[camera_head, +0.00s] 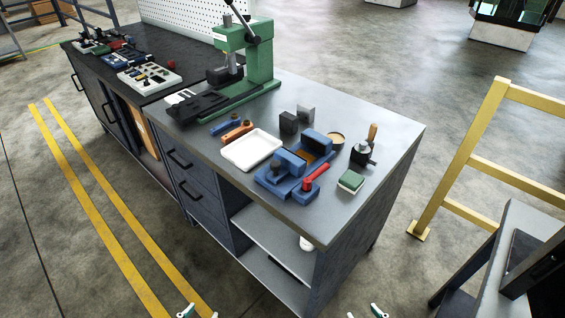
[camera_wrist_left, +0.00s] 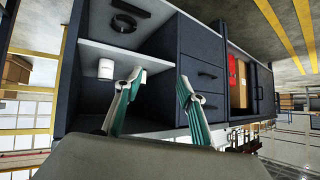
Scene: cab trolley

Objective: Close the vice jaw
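The blue vice (camera_head: 273,184) sits on the grey workbench top, right of the middle in the head view. Its two blue jaw blocks stand apart, the front jaw (camera_head: 290,161) and the rear jaw (camera_head: 317,143), with a brownish gap between them. A red handle (camera_head: 317,174) lies at its right front. My left gripper (camera_head: 199,313) is at the bottom edge of the head view, well short of the bench. In the left wrist view its fingers (camera_wrist_left: 158,105) are spread, with nothing between them. My right gripper (camera_head: 364,313) shows only fingertips, spread apart, at the bottom edge.
A white tray (camera_head: 250,150) lies left of the vice. A green-white block (camera_head: 351,181) and a black tool with a wooden handle (camera_head: 363,153) stand right of it. A green press (camera_head: 245,60) stands behind. A yellow railing (camera_head: 470,158) is at the right. Floor before the bench is clear.

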